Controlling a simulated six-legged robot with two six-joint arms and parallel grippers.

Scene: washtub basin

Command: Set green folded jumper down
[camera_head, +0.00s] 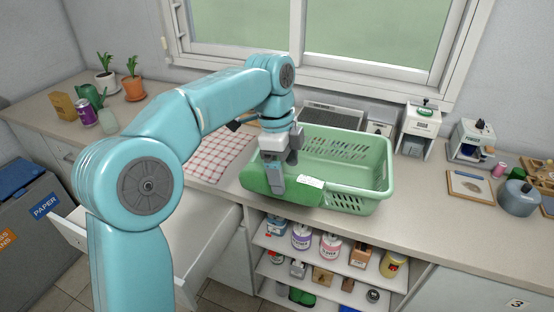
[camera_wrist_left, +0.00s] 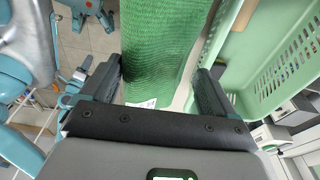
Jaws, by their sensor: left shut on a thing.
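The green folded jumper (camera_head: 254,181) is a long rounded bundle with a white tag at its right end. It is at the front left of the light green basket (camera_head: 375,190), near the counter's front edge. My left gripper (camera_head: 276,186) is shut on it from above. In the left wrist view the ribbed jumper (camera_wrist_left: 155,45) lies between the two dark fingers, beside the basket's wall (camera_wrist_left: 225,30) and outside it. I cannot tell whether the jumper touches the counter.
A red checked cloth (camera_head: 215,156) lies left of the basket. White machines (camera_head: 416,130) stand behind it to the right, with a framed board (camera_head: 470,186) and a grey-blue pot (camera_head: 518,198). Below are an open drawer (camera_head: 72,232) and shelves of jars (camera_head: 301,236).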

